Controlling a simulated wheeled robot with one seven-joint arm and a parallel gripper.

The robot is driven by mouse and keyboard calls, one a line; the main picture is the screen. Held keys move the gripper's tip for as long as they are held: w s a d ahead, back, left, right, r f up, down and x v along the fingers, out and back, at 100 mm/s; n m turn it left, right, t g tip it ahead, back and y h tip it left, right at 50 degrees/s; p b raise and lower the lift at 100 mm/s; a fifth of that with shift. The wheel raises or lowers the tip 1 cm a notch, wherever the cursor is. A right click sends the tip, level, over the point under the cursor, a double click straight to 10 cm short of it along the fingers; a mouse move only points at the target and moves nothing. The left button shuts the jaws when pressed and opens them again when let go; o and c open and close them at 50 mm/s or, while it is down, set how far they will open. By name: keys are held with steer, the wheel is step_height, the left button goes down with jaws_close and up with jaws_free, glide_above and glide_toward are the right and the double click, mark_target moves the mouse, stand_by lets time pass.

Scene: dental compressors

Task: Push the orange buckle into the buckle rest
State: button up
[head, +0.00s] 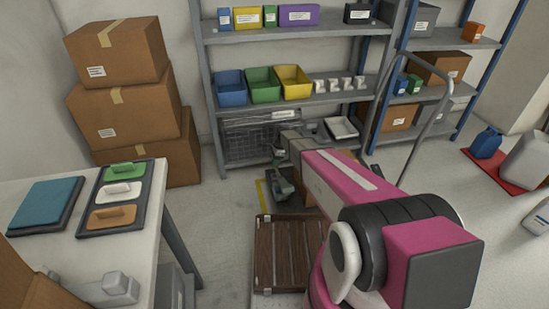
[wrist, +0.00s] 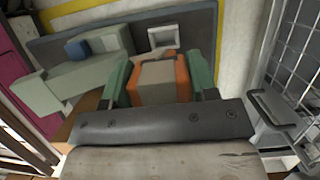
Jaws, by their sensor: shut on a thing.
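In the wrist view, an orange buckle (wrist: 183,76) with a beige block face sits between the two green fingers of my gripper (wrist: 160,72). The fingers are shut on its sides. Just beyond it, a white square frame (wrist: 163,36), which looks like the buckle rest, stands on a dark grey board (wrist: 200,28). I cannot tell whether the buckle touches the frame. A pale green fixture (wrist: 75,70) with a blue block (wrist: 78,48) is to the left. In the head view my gripper (head: 281,183) is low in front of the shelf; the buckle cannot be made out there.
A wire mesh panel (wrist: 300,60) stands close on the right in the wrist view. In the head view, a brown slatted pallet (head: 290,250) lies in front. Shelves (head: 300,100) stand behind, cartons (head: 130,105) at left. A table (head: 50,240) is at far left.

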steer(key=shift+f, duration=4.9)
steer(key=o, duration=1.1)
steer(key=shift+c, duration=0.2)
steer(key=v, duration=1)
steer(key=shift+r, duration=0.4)
